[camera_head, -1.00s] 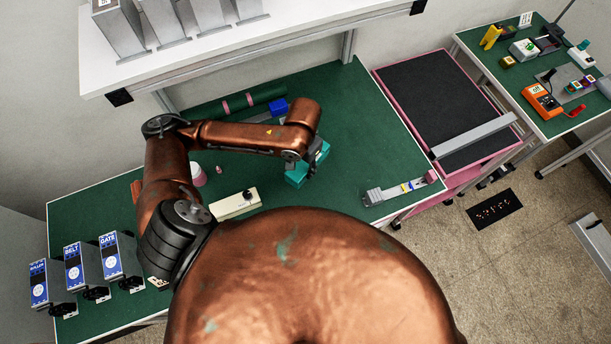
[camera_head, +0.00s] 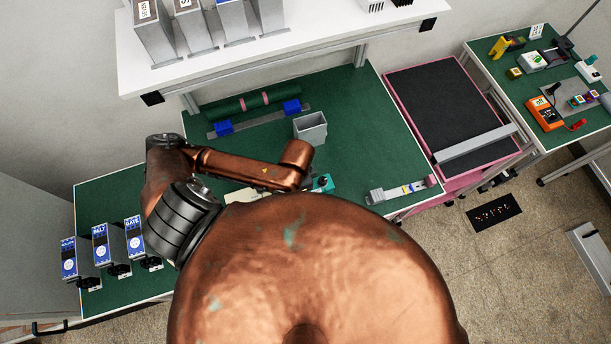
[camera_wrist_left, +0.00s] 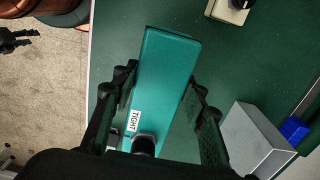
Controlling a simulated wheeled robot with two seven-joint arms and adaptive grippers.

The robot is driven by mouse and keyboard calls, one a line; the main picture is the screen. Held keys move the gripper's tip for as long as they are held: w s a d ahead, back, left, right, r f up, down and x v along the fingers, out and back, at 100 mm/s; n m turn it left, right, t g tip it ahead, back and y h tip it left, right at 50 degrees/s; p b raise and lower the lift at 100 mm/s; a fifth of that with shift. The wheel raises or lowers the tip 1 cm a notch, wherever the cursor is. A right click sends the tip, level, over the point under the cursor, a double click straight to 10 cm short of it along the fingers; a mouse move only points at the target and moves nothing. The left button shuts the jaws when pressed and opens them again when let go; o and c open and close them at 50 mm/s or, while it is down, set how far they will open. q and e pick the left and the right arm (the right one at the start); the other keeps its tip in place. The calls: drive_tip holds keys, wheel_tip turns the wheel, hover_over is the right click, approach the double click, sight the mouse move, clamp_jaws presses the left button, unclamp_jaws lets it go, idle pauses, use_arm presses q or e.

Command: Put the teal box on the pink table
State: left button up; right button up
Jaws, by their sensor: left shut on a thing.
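The teal box (camera_wrist_left: 165,80) is long and flat-sided, with a white "TIGHT" label and a dark round knob near its lower end in the left wrist view. My left gripper (camera_wrist_left: 158,95) is shut on it, one finger along each long side. In the head view only a small teal part (camera_head: 323,183) shows beside my copper forearm; my arm and body hide the rest and the fingers. The box is over the green bench; its exact height is unclear. The pink table (camera_head: 450,100), pink-rimmed with a black top, stands right of the bench. My right gripper is not seen.
A grey open bin (camera_head: 310,127) stands on the green bench (camera_head: 365,150). A metal rail with switches (camera_head: 400,191) lies near the bench's right edge. A grey bar (camera_head: 475,145) crosses the pink table's front; the black top behind it is clear. A white shelf overhangs the bench's back.

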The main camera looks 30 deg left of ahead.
use_arm(q)
drive_tip(key=w+a+f+b, duration=0.1)
drive_tip(key=w+f+b, duration=0.1)
drive_tip(key=w+a+f+b, duration=0.1)
drive_tip(key=w+f+b, duration=0.1)
drive_tip(key=w+b, duration=0.1)
drive_tip(key=w+a+f+b, duration=0.1)
drive_tip(key=w+f+b, duration=0.1)
drive_tip(key=w+b, duration=0.1)
drive_tip(key=shift+w+a+f, duration=0.15)
drive_tip(key=shift+w+f, duration=0.1)
drive_tip(key=shift+f, duration=0.15)
drive_tip(key=shift+w+a+f, duration=0.2)
drive_tip(key=shift+w+f, duration=0.25)
drive_tip(key=shift+f, duration=1.8)
drive_tip(key=shift+f, duration=0.1)
drive_tip(key=o, duration=1.3)
drive_tip(key=shift+o, duration=0.2)
wheel_tip(320, 180, up, 12)
drive_tip(key=shift+p, duration=0.4)
